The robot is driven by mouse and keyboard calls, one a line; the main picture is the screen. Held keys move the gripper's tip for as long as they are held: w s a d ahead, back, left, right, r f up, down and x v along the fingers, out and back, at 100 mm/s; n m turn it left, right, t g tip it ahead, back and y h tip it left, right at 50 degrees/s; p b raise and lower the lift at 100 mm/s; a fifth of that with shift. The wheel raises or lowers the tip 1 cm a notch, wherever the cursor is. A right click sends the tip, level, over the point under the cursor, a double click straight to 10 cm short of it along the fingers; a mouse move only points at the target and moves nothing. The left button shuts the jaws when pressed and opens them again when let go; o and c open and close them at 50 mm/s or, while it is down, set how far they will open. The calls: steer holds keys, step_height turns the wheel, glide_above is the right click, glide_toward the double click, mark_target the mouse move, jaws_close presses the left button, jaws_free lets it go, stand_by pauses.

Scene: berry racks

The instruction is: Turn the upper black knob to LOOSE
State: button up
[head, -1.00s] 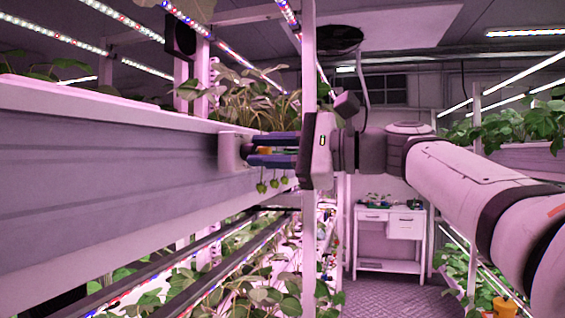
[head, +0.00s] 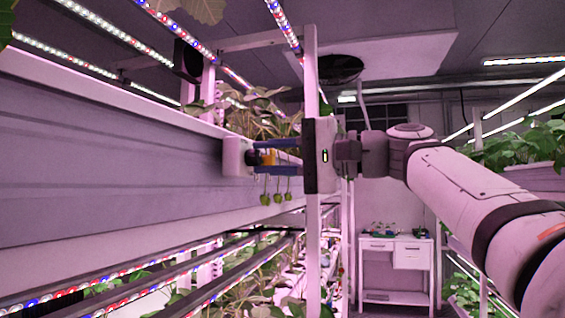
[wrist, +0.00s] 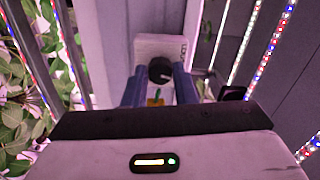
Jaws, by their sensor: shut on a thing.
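A round black knob (wrist: 159,70) with a small light mark sits on a white box (wrist: 160,45) in the wrist view. The white box (head: 236,157) is on the long side of the rack in the head view, where the black knob (head: 253,158) shows partly between my fingers. My gripper (wrist: 160,80) has its blue fingers on either side of the knob and is shut on it. My gripper (head: 262,157) reaches in from the right in the head view. I see only one knob clearly.
A small orange thing (head: 268,157) shows between the fingers, partly hidden. Several green berries (head: 277,197) hang just below the gripper. A pale upright post (head: 312,240) stands beside my gripper. Plants and light strips lie below; a white table (head: 395,262) stands farther back.

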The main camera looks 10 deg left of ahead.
steer(key=shift+r+n, duration=0.3)
steer(key=o, duration=0.6)
steer(key=shift+a, duration=0.1)
steer(key=shift+o, duration=1.4)
steer(key=shift+a+f, duration=0.15)
steer(key=shift+a, duration=0.1)
steer(key=shift+o, duration=0.5)
steer(key=shift+d, duration=0.15)
steer(key=shift+f, duration=0.1)
steer(key=d+b, duration=0.1)
steer(key=d, duration=0.6)
steer(key=shift+s+d, duration=0.3)
